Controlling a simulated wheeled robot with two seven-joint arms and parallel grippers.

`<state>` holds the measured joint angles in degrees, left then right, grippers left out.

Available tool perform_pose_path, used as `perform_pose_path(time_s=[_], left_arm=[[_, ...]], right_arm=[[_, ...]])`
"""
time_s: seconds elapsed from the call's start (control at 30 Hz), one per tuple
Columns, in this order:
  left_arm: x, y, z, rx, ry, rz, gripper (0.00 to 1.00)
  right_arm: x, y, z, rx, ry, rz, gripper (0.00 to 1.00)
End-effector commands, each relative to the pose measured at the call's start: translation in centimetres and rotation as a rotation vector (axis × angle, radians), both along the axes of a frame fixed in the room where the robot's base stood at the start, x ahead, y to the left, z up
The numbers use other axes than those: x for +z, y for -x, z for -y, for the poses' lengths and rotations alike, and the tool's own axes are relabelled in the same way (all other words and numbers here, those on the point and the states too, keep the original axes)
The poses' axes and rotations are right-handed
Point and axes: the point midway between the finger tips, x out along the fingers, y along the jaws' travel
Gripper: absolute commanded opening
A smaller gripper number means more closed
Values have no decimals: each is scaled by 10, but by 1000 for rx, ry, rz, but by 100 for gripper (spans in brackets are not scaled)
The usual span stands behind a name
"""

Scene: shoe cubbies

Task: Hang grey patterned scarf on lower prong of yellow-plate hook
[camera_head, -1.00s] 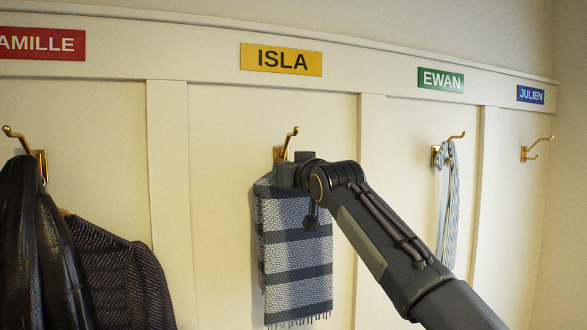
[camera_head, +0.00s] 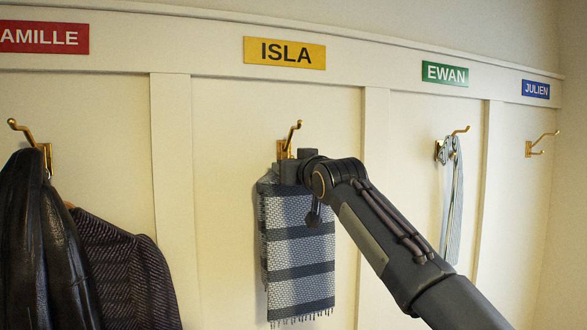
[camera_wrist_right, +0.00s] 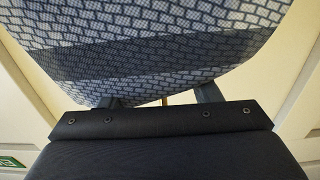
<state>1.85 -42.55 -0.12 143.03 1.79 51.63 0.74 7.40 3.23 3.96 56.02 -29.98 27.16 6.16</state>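The grey patterned scarf (camera_head: 298,245), with dark bands and a fringe, hangs folded below the hook under the yellow ISLA plate (camera_head: 284,52). My right gripper (camera_head: 285,172) is at the scarf's top, just below the brass hook's upper prong (camera_head: 293,135). The lower prong is hidden behind gripper and cloth. In the right wrist view, the scarf (camera_wrist_right: 160,45) covers the fingertips of my right gripper (camera_wrist_right: 167,92). The finger bases are apart; their grip on the cloth is hidden. I cannot tell whether the scarf rests on the prong. My left gripper is not in view.
A black jacket (camera_head: 45,235) and a dark knitted garment (camera_head: 120,265) hang at the left. A pale striped cloth (camera_head: 452,200) hangs on the hook under the green EWAN plate (camera_head: 445,74). The hook (camera_head: 537,147) under the blue JULIEN plate (camera_head: 535,89) is bare.

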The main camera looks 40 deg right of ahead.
Motion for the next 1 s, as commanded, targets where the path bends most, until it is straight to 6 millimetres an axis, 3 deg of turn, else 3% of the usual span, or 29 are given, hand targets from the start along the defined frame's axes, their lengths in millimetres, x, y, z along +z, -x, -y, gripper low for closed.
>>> perform_pose_path(time_s=[0.37,0.8,1.0], left_arm=[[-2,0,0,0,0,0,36],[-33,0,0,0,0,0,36],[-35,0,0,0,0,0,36]], right_arm=[[-1,2,-1,0,-1,-2,67],[-3,64,-21,1,1,2,67],[-2,74,-24,0,0,-1,67]])
